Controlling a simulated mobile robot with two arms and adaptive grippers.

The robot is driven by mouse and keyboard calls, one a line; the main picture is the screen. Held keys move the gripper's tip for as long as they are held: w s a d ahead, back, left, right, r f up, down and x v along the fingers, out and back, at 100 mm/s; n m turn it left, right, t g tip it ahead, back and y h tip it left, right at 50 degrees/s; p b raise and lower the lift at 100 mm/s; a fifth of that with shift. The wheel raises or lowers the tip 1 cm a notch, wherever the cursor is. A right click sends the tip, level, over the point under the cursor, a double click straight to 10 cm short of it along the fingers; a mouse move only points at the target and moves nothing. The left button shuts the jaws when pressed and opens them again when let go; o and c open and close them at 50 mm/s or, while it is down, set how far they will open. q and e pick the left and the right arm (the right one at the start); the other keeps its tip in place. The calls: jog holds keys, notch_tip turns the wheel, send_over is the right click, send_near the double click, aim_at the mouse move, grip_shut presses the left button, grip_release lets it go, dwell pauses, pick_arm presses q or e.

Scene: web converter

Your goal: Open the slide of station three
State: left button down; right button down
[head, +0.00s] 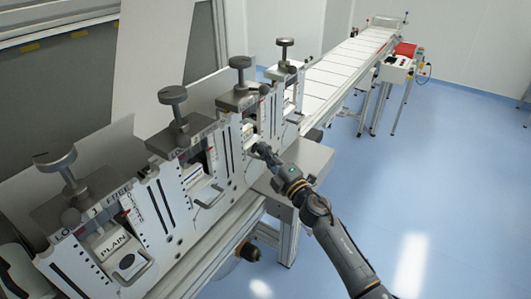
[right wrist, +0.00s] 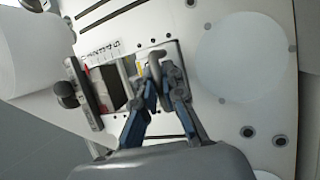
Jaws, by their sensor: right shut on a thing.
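The converter has a row of stations, each topped by a grey knob. The third station from the near end (head: 239,97) stands behind my right gripper (head: 262,149) in the head view. In the right wrist view, my right gripper (right wrist: 160,76) is shut on a small grey curved handle (right wrist: 155,64) at the station's slide. The slide's pale plate (right wrist: 171,53) sits beside a dark opening (right wrist: 113,86) in the white panel. The fingers partly hide the plate, and I cannot tell how far the slide is out. My left gripper is not in view.
The nearest station shows a plate marked PLAIN (head: 115,246). The blue floor at right is clear.

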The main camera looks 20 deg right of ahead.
jog(key=s+d, duration=1.2)
jog(key=s, duration=0.3)
jog(key=shift+s, duration=0.2)
jog(key=c, duration=1.4)
grip_release()
jog(key=v, duration=1.2)
